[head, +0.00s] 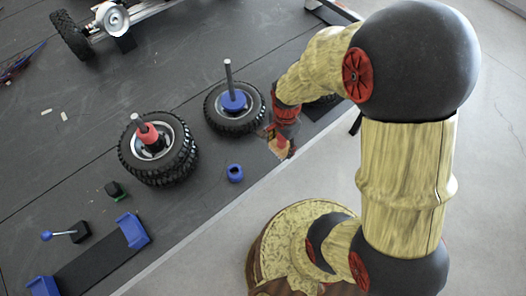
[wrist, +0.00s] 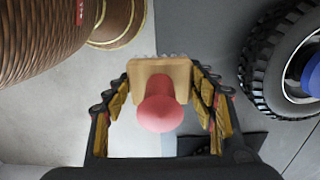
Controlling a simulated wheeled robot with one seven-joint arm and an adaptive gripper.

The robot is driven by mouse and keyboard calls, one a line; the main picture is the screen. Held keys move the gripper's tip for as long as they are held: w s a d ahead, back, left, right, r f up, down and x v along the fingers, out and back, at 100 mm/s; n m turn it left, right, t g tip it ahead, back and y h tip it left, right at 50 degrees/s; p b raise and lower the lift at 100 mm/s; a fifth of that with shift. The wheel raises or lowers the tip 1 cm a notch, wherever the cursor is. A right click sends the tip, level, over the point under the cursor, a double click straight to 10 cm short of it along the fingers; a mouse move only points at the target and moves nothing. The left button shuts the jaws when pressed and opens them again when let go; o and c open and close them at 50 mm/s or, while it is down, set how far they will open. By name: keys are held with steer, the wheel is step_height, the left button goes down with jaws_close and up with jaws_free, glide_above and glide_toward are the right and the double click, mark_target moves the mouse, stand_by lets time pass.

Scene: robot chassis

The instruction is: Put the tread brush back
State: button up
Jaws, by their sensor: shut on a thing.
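The tread brush (wrist: 160,75) has a pale wooden block and a round pinkish-red knob, with bristles just showing at its far edge. My gripper (wrist: 163,100) is shut on it, one finger on each side of the block, in the wrist view. In the head view my gripper (head: 279,140) hangs at the edge of the dark mat, right of the blue-capped wheel, and the brush (head: 282,148) shows small below it. Whether the brush touches a surface is not clear.
A wheel with a blue hub piece (head: 232,103) stands close left of my gripper. Stacked tyres with a red piece (head: 158,158) are farther left. A blue ring (head: 235,173) lies near the mat edge. A black tray with blue ends (head: 103,262) lies at lower left.

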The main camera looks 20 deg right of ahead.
steer(key=b, duration=0.2)
glide_above(264, 154)
steer(key=f, duration=0.6)
steer(key=shift+s+d+f, duration=0.15)
steer(key=shift+s, duration=0.1)
steer(key=shift+w+f+b, duration=0.2)
steer(key=shift+f+b, duration=0.4)
steer(key=shift+f, duration=1.15)
steer(key=shift+f, duration=0.2)
steer(key=o, duration=1.2)
steer(key=shift+r, duration=0.15)
